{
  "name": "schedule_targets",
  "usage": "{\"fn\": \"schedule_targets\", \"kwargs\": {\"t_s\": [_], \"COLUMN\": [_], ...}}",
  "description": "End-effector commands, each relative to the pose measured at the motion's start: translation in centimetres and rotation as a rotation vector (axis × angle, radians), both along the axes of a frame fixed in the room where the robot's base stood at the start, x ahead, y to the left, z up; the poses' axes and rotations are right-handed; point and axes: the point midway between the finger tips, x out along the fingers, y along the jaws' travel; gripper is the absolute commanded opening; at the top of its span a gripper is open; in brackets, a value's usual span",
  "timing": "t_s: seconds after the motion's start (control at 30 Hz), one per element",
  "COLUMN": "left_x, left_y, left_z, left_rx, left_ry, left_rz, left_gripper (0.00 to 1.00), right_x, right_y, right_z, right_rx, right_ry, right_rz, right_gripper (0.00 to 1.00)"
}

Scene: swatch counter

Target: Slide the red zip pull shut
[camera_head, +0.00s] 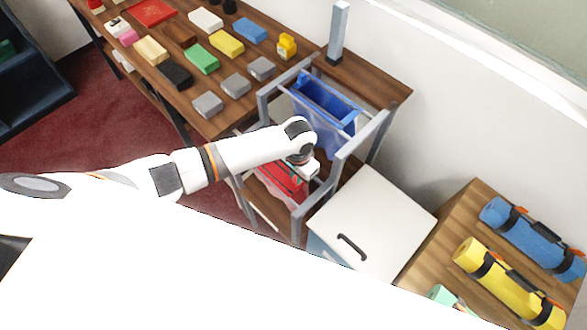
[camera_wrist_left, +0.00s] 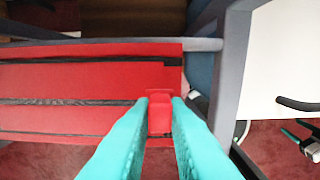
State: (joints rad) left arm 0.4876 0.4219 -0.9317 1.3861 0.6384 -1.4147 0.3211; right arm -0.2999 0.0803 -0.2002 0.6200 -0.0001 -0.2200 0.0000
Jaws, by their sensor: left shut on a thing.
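The red zip pull (camera_wrist_left: 159,115) shows in the left wrist view between my left gripper's two teal fingers (camera_wrist_left: 159,104). The fingers are shut on it. It sits at the right end of a red panel (camera_wrist_left: 70,82) with dark horizontal lines, close to a grey frame post. In the head view my left gripper (camera_head: 305,172) reaches into the grey frame, over the red panel (camera_head: 277,182), and the arm hides part of it. The pull itself is too small to make out there. My right gripper is not in view.
A grey frame (camera_head: 378,128) holds a blue open bag (camera_head: 325,98) behind the red panel. A white cabinet top with a dark handle (camera_head: 375,215) stands close on the right. A wooden counter with coloured blocks (camera_head: 202,58) lies behind. Rolled mats (camera_head: 500,275) lie at far right.

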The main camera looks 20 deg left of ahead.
Motion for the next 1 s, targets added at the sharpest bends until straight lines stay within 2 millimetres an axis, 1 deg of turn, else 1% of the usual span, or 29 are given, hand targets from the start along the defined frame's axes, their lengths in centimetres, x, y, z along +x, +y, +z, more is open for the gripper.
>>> {"fn": "schedule_targets", "kwargs": {"t_s": [0.03,0.17,0.2,0.27,0.3,0.33,0.6,0.73,0.87,1.0], "left_x": [-0.1,-0.1,-0.1,-0.1,-0.1,-0.1,-0.1,0.0,0.0,0.1], "left_y": [-0.4,-0.4,-0.4,-0.5,-0.4,-0.4,-0.2,-0.3,-0.2,-0.3], "left_z": [0.0,0.0,-0.1,-0.1,-0.1,-0.1,0.0,0.8,2.8,5.9], "left_rx": [-0.009,-0.010,-0.010,-0.011,-0.010,-0.010,-0.006,-0.008,-0.008,-0.010], "left_ry": [0.000,0.001,0.001,0.001,0.001,0.001,0.000,-0.002,-0.004,-0.005], "left_rz": [-0.002,-0.003,-0.003,-0.003,-0.003,-0.003,-0.002,-0.003,-0.004,-0.004], "left_gripper": [0.00,0.00,0.16,0.26,0.32,0.36,0.36,0.36,0.36,0.36], "right_x": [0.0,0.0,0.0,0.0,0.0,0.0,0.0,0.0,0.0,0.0], "right_y": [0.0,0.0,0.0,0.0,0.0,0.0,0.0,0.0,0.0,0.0], "right_z": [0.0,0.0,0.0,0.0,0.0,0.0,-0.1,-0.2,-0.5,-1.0], "right_rx": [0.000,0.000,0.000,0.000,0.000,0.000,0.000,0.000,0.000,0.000], "right_ry": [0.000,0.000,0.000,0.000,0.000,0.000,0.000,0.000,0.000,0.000], "right_rz": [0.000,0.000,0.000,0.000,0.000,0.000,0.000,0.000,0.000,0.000], "right_gripper": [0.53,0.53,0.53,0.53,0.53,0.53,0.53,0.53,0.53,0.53]}}
